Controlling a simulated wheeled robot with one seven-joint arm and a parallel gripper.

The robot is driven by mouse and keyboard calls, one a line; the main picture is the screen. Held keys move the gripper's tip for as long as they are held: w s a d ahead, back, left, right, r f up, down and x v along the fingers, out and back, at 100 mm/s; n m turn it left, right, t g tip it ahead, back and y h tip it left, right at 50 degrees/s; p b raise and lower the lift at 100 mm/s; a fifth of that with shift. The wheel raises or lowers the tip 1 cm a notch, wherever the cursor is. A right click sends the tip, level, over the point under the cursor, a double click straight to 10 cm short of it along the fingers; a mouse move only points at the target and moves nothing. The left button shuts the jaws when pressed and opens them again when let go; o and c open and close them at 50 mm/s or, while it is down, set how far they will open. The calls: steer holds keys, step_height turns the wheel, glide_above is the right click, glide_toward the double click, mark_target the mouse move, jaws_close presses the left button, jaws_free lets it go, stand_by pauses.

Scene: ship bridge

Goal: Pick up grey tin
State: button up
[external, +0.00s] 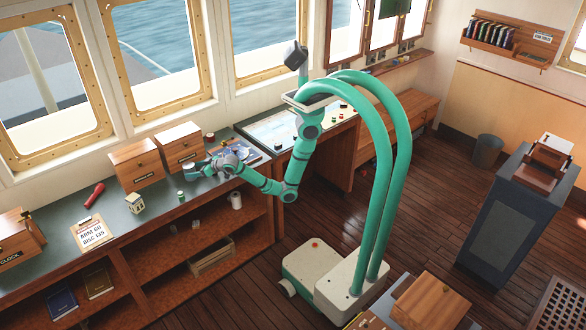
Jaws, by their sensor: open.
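My gripper (191,172) is at the left end of my green arm, low over the dark counter (152,222) in front of two wooden drawer boxes. The picture is too small to show the gap between its fingers clearly. A small greyish patch shows at the fingertips; I cannot tell whether it is the grey tin or part of the gripper. A small green-and-white container (181,196) stands on the counter just in front of the gripper. A small dark round object (210,136) sits behind, right of the drawer boxes.
Wooden drawer boxes (136,164) (180,146) stand behind the gripper. A blue book (229,158) lies under the arm. A small house model (134,203), a red torch (94,195) and a clipboard (92,233) lie to the left, with bare counter between them.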

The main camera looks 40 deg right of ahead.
steer(key=x, duration=0.4)
steer(key=shift+w+d+f, duration=0.15)
steer(key=shift+w+f, duration=0.15)
steer(key=shift+w, duration=0.15)
steer(key=shift+c, duration=0.3)
